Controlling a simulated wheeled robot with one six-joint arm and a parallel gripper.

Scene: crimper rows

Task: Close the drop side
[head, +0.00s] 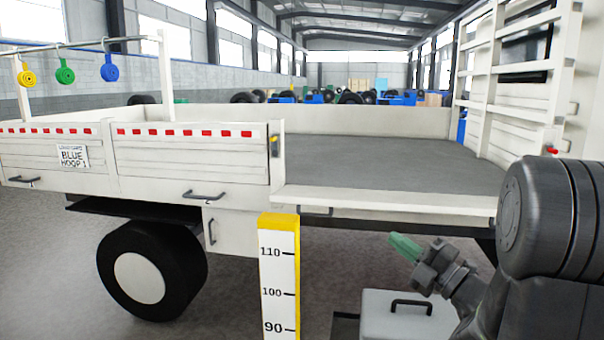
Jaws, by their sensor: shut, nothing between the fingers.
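The drop side (390,202) on the right section of the white truck bed is down. It shows as a narrow pale strip along the bed's edge, with a dark handle on its near face; its exact angle I cannot tell. The bed floor (390,160) behind it is open to view. A latch (274,146) sits on the post at the opening's left end, and a red-tipped latch (552,150) at the right end. My gripper (404,247), with green fingers, is shut and empty, below and in front of the drop side, apart from it.
The left side panels (185,158) stand upright; a sign (72,157) reads "BLUE HOOP 1". Yellow, green and blue discs (110,68) hang from a rail. A yellow-topped measuring post (279,270) stands in front. A pale box (385,318) with a black handle lies below my gripper.

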